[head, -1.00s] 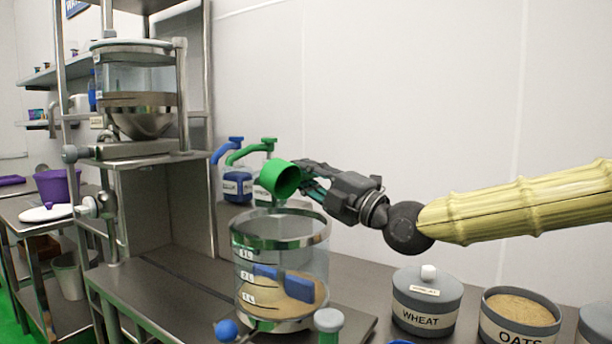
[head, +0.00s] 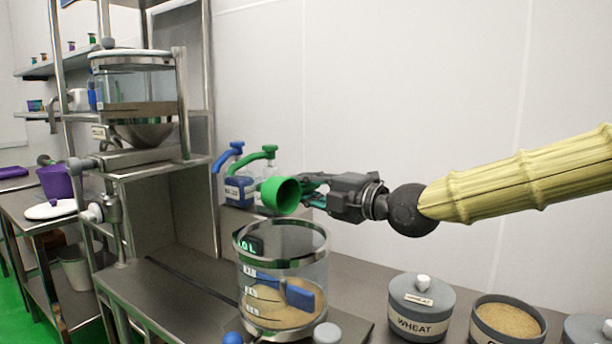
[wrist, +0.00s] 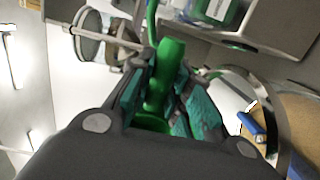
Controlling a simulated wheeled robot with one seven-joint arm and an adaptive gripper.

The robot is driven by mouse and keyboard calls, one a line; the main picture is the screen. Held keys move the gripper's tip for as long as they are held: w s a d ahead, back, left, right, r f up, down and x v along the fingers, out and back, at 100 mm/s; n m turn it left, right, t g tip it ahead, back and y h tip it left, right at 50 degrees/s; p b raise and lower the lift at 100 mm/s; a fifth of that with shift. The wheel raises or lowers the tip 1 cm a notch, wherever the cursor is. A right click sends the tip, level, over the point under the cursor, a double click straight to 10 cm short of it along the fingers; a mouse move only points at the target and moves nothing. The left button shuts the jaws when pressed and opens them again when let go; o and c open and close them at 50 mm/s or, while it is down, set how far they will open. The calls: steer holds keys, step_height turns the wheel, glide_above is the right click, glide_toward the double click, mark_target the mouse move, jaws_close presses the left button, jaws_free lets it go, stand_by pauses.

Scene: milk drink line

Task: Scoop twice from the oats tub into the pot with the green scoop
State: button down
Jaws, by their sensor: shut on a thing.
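My gripper (head: 312,190) is shut on the green scoop (head: 281,195), just above the pot's rim. The scoop is tipped on its side, its open mouth facing the camera, and it looks empty. In the wrist view the green handle (wrist: 165,75) lies between the fingers. The clear pot (head: 318,262) with metal bands stands below, with tan oats-like grain (head: 262,308) and a blue paddle (head: 300,294) inside; its rim also shows in the wrist view (wrist: 262,88). The open oats tub (head: 487,328) is at the lower right, with tan contents; its label is mostly cut off.
A lidded wheat tub (head: 421,308) stands between pot and oats tub. Jugs with blue (head: 236,190) and green (head: 262,155) handles stand behind the pot. A steel rack with a hopper (head: 140,95) rises at left. Counter left of the pot is clear.

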steer(key=shift+r+g+h+p, duration=0.35)
steer(key=shift+g+h+p, duration=0.45)
steer(key=shift+p, duration=2)
steer(key=shift+r+g+h+p, duration=0.3)
steer(key=shift+g+h+p, duration=0.45)
steer(key=shift+p, duration=2.05)
steer(key=g+h+p, duration=0.1)
steer(key=p, duration=0.6)
steer(key=g+h+p, duration=0.2)
steer(key=p, duration=0.5)
steer(key=shift+w+a+r+h, duration=0.1)
steer(key=shift+r+h, duration=0.15)
steer(key=shift+r, duration=0.1)
steer(key=r+g+h+p, duration=0.1)
steer(key=p, duration=0.5)
steer(key=g+h+p, duration=0.1)
steer(key=g+p, duration=0.1)
steer(key=p, duration=0.5)
steer(key=shift+w+a+r+h, duration=0.1)
steer(key=shift+w+r+h, duration=0.05)
steer(key=shift+r+h, duration=0.25)
